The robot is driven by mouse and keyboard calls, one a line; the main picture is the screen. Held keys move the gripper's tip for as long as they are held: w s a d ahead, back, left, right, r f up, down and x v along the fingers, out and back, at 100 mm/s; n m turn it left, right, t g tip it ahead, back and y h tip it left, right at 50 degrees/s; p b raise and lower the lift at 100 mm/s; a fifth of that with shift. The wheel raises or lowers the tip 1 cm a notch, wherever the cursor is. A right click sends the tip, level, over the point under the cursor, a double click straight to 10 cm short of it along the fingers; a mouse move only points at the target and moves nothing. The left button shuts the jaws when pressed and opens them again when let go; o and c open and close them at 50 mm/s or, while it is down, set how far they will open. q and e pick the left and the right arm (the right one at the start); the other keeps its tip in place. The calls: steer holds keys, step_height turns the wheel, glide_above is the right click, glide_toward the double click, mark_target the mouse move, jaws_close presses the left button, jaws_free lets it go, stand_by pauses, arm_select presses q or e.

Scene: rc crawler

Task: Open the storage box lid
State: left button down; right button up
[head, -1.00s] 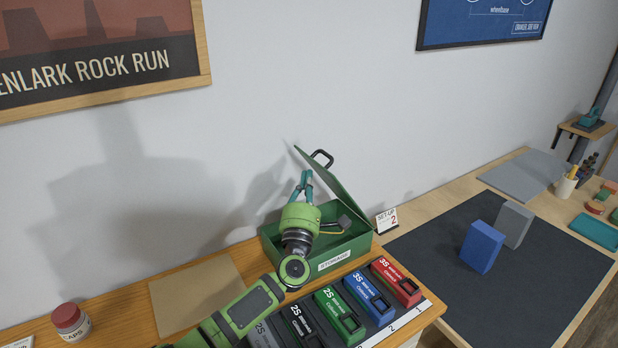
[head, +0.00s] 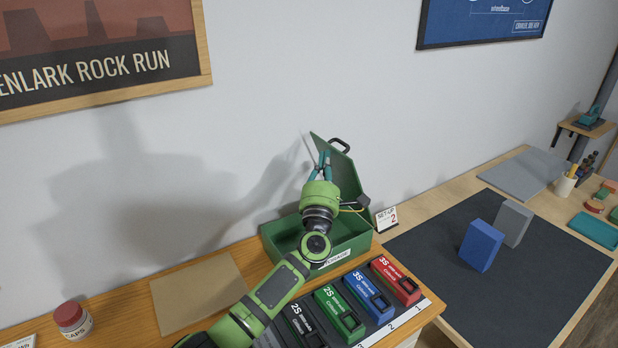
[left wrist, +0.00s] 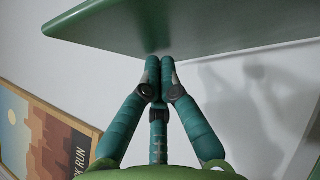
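The green storage box (head: 368,243) stands at the back of the wooden bench against the wall. Its lid (head: 346,178) is raised steeply above the box, with a dark handle (head: 340,145) at its upper edge. My left gripper (head: 323,156) is at the inner face of the lid, above the open box. In the left wrist view the teal fingertips (left wrist: 160,62) are together and meet the underside of the lid (left wrist: 200,25), or nearly so; they do not grip its edge. My arm hides part of the box front and its label. My right gripper is out of view.
Battery packs in red (head: 396,280), blue (head: 368,298), green (head: 340,313) and black stand in front of the box. A set-up card (head: 387,219) is close to its right. A red-capped jar (head: 71,321) and tan board (head: 195,293) are at left.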

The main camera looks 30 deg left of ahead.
mark_target(347, 146)
arm_select(q)
steer(key=shift+w+d+r+b, duration=0.4)
steer(key=shift+w+d, duration=0.15)
steer(key=shift+w, duration=0.35)
steer(key=shift+w+d+r+b, duration=0.25)
steer(key=shift+w+d+r, duration=0.25)
steer(key=shift+w, duration=0.4)
steer(key=shift+w+d+r+b, duration=0.35)
steer(key=shift+w+d, duration=0.25)
steer(key=shift+w, duration=0.3)
steer(key=shift+f, duration=0.1)
